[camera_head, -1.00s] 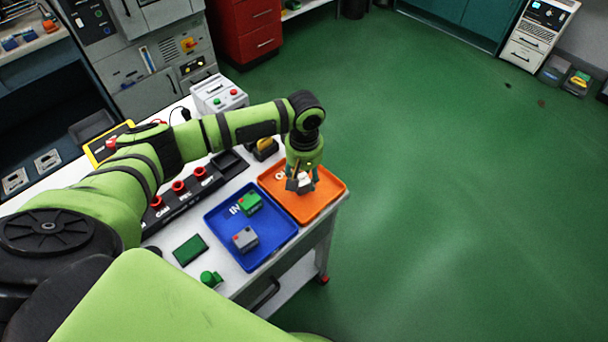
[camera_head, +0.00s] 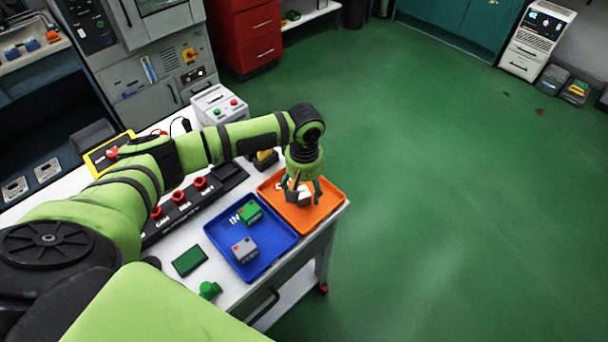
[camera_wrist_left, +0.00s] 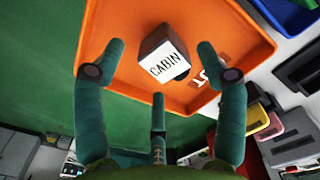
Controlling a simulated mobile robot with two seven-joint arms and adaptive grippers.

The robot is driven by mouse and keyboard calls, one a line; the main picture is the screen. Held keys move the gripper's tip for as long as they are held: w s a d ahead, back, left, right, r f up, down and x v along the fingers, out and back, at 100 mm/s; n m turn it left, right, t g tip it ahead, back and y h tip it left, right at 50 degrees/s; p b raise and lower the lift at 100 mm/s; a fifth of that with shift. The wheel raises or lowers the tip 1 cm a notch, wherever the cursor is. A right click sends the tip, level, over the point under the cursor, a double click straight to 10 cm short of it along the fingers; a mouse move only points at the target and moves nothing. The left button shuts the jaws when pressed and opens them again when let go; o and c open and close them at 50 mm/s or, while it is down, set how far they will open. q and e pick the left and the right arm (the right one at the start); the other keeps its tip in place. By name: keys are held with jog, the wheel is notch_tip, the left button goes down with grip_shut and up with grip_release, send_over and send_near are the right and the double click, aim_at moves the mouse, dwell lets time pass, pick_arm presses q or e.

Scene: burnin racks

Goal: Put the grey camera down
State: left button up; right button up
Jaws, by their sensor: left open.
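A grey camera (camera_wrist_left: 150,43), a small dark grey block with a white face lettered CABIN, is over the orange tray (camera_wrist_left: 110,20) in the left wrist view. In the head view it shows small and partly hidden (camera_head: 304,196) at the orange tray (camera_head: 325,207). My left gripper (camera_wrist_left: 160,80) is open, its fingers spread to either side of the block with gaps between. In the head view this gripper (camera_head: 303,190) points down at the tray. Whether the block rests fully on the tray floor is hard to tell. My right gripper is not in view.
A blue tray (camera_head: 274,258) beside the orange one holds a green block (camera_head: 250,212) and a grey block (camera_head: 245,250). A black strip with red knobs (camera_head: 180,198) and a white box (camera_head: 219,105) stand on the table. Green floor (camera_head: 450,200) lies open to the right.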

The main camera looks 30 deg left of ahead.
aim_at(304, 192)
pick_arm(q)
notch_tip(304, 192, up, 12)
jog(key=b, duration=0.2)
jog(key=shift+f, duration=0.25)
